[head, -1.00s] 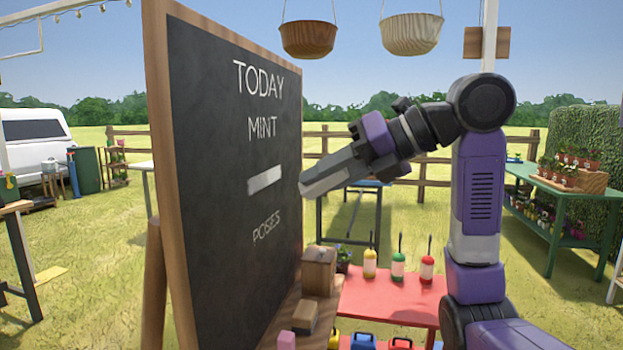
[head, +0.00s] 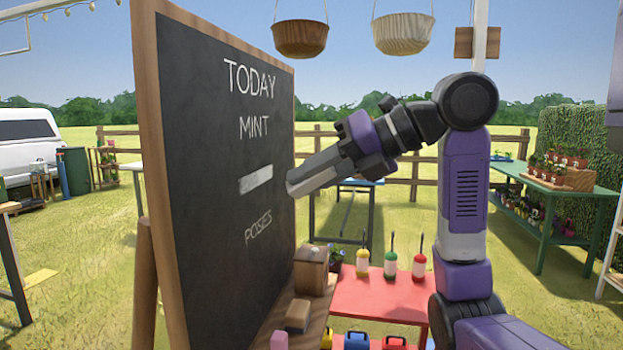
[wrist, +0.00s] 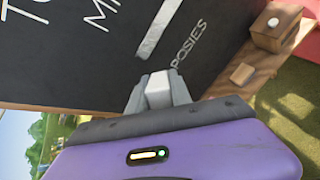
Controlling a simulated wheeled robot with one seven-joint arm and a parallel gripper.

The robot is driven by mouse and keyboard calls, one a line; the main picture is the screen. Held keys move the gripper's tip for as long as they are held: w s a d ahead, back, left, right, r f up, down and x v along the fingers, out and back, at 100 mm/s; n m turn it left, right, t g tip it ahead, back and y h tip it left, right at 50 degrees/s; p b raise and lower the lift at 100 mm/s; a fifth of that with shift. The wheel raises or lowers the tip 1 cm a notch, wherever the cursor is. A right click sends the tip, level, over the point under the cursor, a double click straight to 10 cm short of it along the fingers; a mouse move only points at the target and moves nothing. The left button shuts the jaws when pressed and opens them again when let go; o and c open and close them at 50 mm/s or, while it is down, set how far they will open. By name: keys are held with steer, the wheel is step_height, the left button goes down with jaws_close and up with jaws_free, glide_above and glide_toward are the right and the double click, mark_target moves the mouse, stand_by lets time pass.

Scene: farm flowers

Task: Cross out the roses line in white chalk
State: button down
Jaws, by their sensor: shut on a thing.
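My gripper (head: 292,186) points left at the board, just right of the bar. In the wrist view my gripper (wrist: 158,93) is shut on a small white block of chalk (wrist: 158,88). Whether the chalk touches the board, I cannot tell.
A wooden ledge below the board holds a wooden box (head: 310,270), a small wooden block (head: 297,315) and a pink block (head: 279,340). A red table (head: 380,297) with bottles stands to the right. Pots hang above.

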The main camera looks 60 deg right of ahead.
steer(key=w+a, duration=0.2)
steer(key=w, duration=0.4)
steer(key=shift+w+a, duration=0.2)
steer(key=shift+w, duration=0.2)
steer(key=shift+w+a, duration=0.15)
steer(key=shift+w, duration=0.3)
stand_by(0.6)
steer(key=shift+w+d+p, duration=0.15)
steer(key=shift+w+d, duration=0.1)
steer(key=shift+d, duration=0.6)
steer(key=shift+w+d+p, duration=0.2)
steer(key=shift+w+d, duration=0.1)
steer(key=shift+d, duration=0.55)
steer(key=shift+w+d+p, duration=0.15)
steer(key=shift+w+d, duration=0.1)
steer(key=shift+d, duration=0.6)
steer(key=shift+w+d+p, duration=0.15)
steer(key=shift+w+d, duration=0.15)
steer(key=shift+d, duration=0.3)
steer(key=shift+w+d+p, duration=0.15)
steer(key=shift+w+d, duration=0.15)
steer(key=shift+d, duration=0.3)
steer(key=shift+a, duration=0.1)
